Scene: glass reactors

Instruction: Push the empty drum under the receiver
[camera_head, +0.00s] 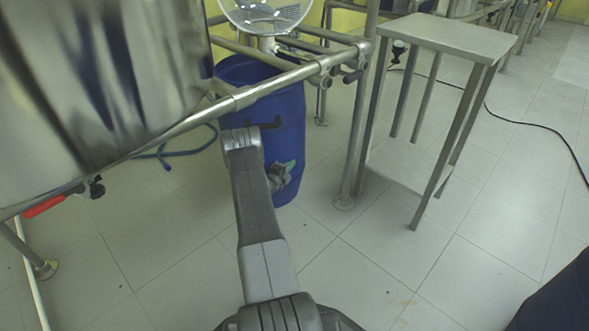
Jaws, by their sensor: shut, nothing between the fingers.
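The blue drum (292,125) stands upright on the tiled floor inside the metal pipe frame. The rounded glass receiver (264,14) is at the top of the picture, cut off by its edge. In the picture the drum's top lies just below the receiver; how well they line up in depth I cannot tell. My arm reaches up from the bottom and overlaps the drum's front left.
A horizontal frame pipe (275,88) crosses in front of the drum. A large shiny steel vessel (100,80) fills the upper left. A steel table (447,38) stands to the right. A blue hose (170,153) and a black cable (525,125) lie on the floor.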

